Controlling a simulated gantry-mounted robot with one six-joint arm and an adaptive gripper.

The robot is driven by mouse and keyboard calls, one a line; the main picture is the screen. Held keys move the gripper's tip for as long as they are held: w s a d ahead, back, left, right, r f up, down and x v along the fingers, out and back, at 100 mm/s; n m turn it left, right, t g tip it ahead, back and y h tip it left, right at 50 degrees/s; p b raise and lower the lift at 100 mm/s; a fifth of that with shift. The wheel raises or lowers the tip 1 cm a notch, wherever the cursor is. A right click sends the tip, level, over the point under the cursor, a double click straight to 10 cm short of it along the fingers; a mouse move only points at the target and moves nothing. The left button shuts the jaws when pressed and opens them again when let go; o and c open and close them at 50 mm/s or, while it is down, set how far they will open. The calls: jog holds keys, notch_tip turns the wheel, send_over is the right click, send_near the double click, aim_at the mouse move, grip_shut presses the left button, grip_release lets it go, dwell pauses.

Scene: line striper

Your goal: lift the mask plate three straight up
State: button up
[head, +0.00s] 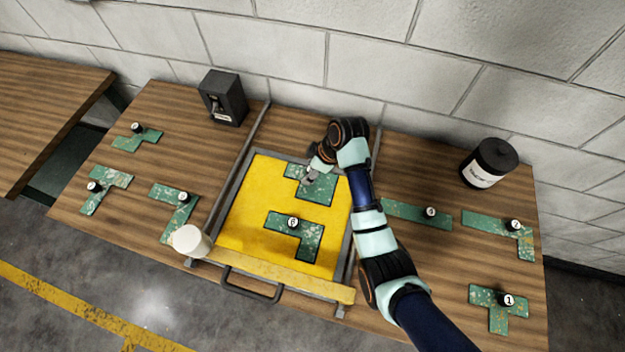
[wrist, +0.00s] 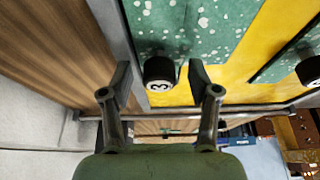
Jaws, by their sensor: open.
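Mask plate three, green and speckled, lies flat at the back of the yellow tray bed in the head view (head: 318,190) and fills the top of the wrist view (wrist: 190,22). Its black knob (wrist: 159,70) has a white label that reads like a 3. My gripper (head: 309,178) is over this plate, and its arm hides part of it and the knob in the head view. In the wrist view my gripper (wrist: 161,82) is open, with one finger on each side of the knob. I see gaps between fingers and knob.
A second green plate (head: 310,240) with a knob marked 6 lies nearer the front of the yellow bed (head: 245,205). More plates lie on the table to both sides. A white cup-like object (head: 190,241), black box (head: 223,97) and dark jar (head: 488,163) stand around.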

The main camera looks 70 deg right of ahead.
grip_shut()
jog(key=shift+r, duration=0.1)
notch_tip(320, 180, up, 20)
jog(key=p, duration=0.9)
notch_tip(320, 180, up, 7)
jog(key=p, duration=0.8)
